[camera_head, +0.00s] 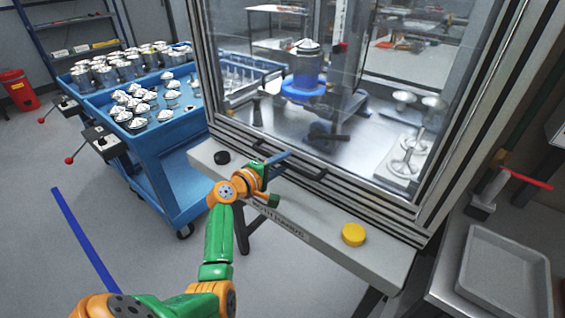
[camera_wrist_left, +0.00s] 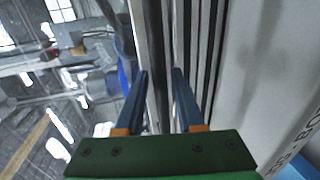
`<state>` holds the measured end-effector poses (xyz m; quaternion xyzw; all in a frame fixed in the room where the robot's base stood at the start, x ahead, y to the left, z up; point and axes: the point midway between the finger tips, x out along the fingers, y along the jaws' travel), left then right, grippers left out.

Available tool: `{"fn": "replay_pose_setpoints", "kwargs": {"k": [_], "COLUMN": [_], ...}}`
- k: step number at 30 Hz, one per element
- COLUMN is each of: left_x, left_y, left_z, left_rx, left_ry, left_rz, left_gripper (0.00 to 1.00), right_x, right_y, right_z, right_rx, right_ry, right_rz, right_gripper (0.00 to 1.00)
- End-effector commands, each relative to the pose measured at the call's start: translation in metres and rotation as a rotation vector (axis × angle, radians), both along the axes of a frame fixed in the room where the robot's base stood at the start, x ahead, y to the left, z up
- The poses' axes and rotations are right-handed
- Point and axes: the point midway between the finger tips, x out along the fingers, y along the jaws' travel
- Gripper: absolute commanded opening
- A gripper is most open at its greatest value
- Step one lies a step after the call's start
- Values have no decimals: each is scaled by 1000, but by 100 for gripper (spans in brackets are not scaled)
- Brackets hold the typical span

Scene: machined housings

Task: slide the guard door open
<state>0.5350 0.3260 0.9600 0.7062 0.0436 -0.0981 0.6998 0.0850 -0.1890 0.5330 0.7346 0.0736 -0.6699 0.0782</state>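The guard door (camera_head: 345,95) is a clear panel in a metal frame on the machine, and it appears closed across the front. A dark handle bar (camera_head: 312,174) sits low on its frame. My left gripper (camera_head: 284,162) is at the left part of this handle. In the left wrist view its two blue fingers (camera_wrist_left: 160,78) are apart, with a dark bar running between them. I cannot tell whether either finger touches the bar. My right gripper is not in view.
A blue cart (camera_head: 150,150) with several metal parts stands at the left. A black button (camera_head: 222,158) and a yellow button (camera_head: 353,235) are on the ledge below the door. A grey tray (camera_head: 505,275) lies at the right. Open floor is at the lower left.

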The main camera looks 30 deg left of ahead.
Motion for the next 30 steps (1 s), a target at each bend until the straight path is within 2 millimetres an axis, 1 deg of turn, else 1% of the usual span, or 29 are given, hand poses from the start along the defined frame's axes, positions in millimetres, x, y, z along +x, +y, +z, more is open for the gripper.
{"fn": "replay_pose_setpoints", "kwargs": {"k": [1, 2, 3, 4, 30], "left_x": [0, 0, 0, 0, 0], "left_y": [0, 0, 0, 0, 0], "left_z": [0, 0, 0, 0, -1], "left_rx": [0, 0, 0, 0, 0], "left_ry": [0, 0, 0, 0, 2], "left_rz": [0, 0, 0, 0, -1], "left_gripper": [20, 12, 1, 0, 0], "right_x": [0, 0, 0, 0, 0], "right_y": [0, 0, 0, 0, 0], "right_z": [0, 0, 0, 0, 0], "right_rx": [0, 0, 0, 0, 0], "right_ry": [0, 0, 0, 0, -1], "right_rz": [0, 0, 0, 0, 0], "right_gripper": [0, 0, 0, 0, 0]}}
